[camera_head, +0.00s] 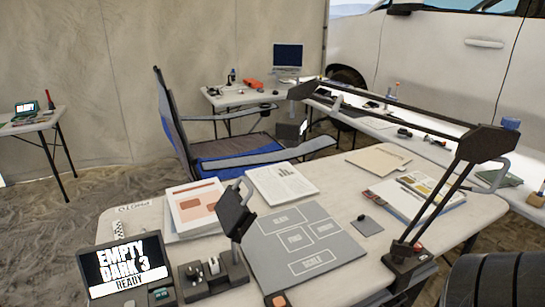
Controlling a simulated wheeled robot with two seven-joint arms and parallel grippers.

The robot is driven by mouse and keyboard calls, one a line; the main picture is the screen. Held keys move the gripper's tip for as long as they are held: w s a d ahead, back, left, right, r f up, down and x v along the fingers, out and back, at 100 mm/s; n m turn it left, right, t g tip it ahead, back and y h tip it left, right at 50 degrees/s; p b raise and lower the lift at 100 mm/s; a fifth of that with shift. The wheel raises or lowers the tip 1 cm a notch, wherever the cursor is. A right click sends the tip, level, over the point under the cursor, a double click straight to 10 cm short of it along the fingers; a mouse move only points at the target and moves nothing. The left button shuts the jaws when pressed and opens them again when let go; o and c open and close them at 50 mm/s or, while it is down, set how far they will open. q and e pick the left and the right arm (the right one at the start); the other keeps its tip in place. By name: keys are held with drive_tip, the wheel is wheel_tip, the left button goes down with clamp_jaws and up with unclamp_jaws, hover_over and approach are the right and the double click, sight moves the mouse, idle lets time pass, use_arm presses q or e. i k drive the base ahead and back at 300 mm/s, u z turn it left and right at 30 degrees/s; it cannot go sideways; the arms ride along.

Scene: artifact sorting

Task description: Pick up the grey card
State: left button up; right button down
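A small grey card (367,226) lies flat on the near table, just right of a larger grey mat (262,252) with outlined, labelled boxes. A small dark spot shows at the card's upper left edge. Nothing covers the card. Neither of my grippers is in view.
The near table (334,192) also holds papers (281,184), an open booklet (398,204), a tan folder (379,160) and a display reading "EMPTY DARK 3 READY" (125,266). A dark lamp frame (480,145) arches above its right side. A blue chair (240,158) stands behind.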

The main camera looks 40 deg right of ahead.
sight(366, 225)
drive_tip(key=z, duration=2.3)
drive_tip(key=i, duration=0.25)
drive_tip(key=u, duration=0.2)
drive_tip(key=k, duration=0.5)
drive_tip(key=z, duration=1.55)
drive_tip(key=i, duration=3.15)
drive_tip(key=u, duration=3.3)
